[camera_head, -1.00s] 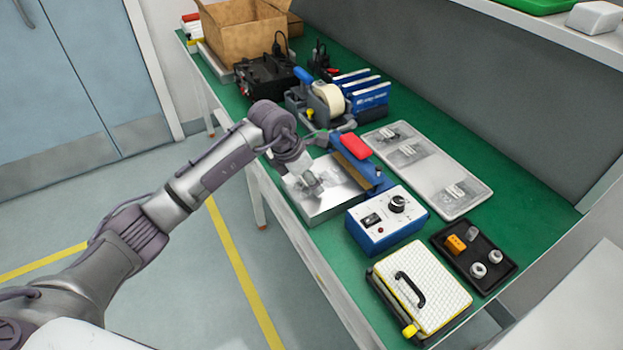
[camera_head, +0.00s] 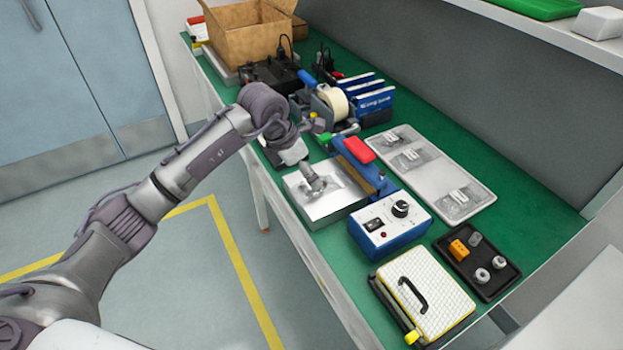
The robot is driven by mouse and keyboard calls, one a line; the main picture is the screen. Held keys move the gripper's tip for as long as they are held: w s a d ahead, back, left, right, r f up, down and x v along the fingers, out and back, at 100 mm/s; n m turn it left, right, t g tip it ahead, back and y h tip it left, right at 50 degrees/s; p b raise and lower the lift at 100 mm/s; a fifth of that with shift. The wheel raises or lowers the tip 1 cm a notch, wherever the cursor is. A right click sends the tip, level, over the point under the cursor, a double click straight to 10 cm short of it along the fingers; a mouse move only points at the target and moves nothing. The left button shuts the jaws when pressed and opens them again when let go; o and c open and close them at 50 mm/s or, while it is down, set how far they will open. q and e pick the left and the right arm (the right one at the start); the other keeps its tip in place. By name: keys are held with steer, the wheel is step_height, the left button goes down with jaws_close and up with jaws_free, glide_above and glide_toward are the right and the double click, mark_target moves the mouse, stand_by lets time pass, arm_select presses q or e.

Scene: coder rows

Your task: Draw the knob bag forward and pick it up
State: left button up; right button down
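A clear bag (camera_head: 332,190) appears to lie on the bare metal plate (camera_head: 325,212) in front of the blue heat sealer (camera_head: 358,168); its contents are too small to make out, so I cannot tell whether it holds a knob. My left gripper (camera_head: 317,185) reaches from the left over this plate, its fingertips low at the bag. The fingers are small and partly merge with the bag, so their opening and any contact are unclear. My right gripper is out of view.
A pale tray (camera_head: 432,172) with several clear labelled bags lies behind the sealer. A blue control box (camera_head: 390,225), a white-topped case (camera_head: 425,292) and a black parts tray (camera_head: 478,262) stand nearer. A tape dispenser (camera_head: 325,105) is close behind my wrist.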

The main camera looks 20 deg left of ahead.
arm_select(q)
steer(key=v, duration=0.6)
steer(key=shift+r, duration=0.4)
steer(key=shift+s+a, duration=0.1)
steer(key=shift+s, duration=0.05)
